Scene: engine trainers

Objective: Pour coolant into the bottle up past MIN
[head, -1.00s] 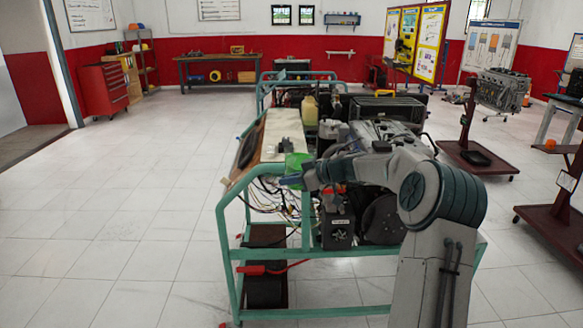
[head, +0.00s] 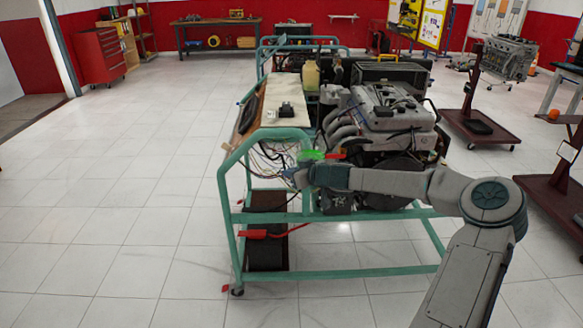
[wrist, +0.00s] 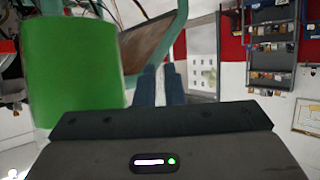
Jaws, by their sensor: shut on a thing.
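My gripper (head: 292,177) is low at the front of the engine stand, with my arm reaching in from the right. It is shut on a green jug (head: 311,155), which shows just above it in the head view. In the wrist view the jug (wrist: 72,72) stands large to the left of the close-set fingers (wrist: 162,86); the gripped part and any liquid inside are hidden. A pale yellowish bottle (head: 311,73) stands farther back on the stand, beyond the white top, apart from the jug. Its MIN mark is too small to read.
The green-framed stand (head: 330,272) carries a grey engine (head: 390,108) to the right of the jug. Loose wires (head: 268,153) hang near my gripper. A small black part (head: 286,109) lies on the white top (head: 284,92). The floor to the left is clear.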

